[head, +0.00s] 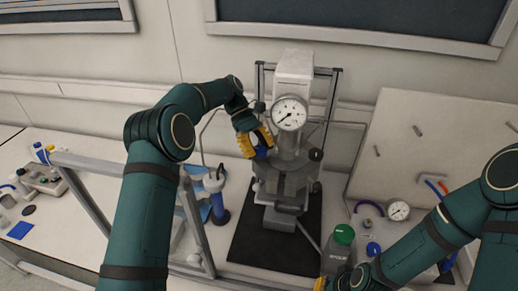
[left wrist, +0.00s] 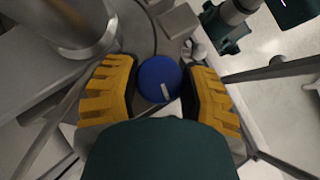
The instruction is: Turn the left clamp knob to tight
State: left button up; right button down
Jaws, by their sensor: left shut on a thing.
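In the left wrist view a round blue clamp knob (left wrist: 159,79) with a short white mark sits between the two yellow fingers of my left gripper (left wrist: 160,92). The left gripper (head: 256,143) is shut on the knob, at the left side of the reactor. The grey pressure reactor (head: 286,176) stands on a black mat, with a white-faced gauge (head: 290,113) at its upper front. In the head view the knob (head: 262,153) is partly hidden by the fingers. My right gripper (head: 320,284) shows only as a yellow bit at the bottom edge, so its jaws cannot be judged.
A green-capped bottle (head: 340,245) stands at the right front of the black mat (head: 252,243). A blue-bodied device (head: 216,196) stands left of the reactor, near a grey metal frame (head: 90,162). A panel with another gauge (head: 398,210) is at the right.

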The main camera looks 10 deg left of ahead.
aim_at(259, 149)
pick_arm(q)
jog(key=shift+f, duration=0.1)
jog(key=o, duration=1.2)
jog(key=shift+s, duration=0.1)
jog(key=shift+r, duration=0.2)
notch_tip(259, 149, up, 10)
jog(key=shift+f, duration=0.1)
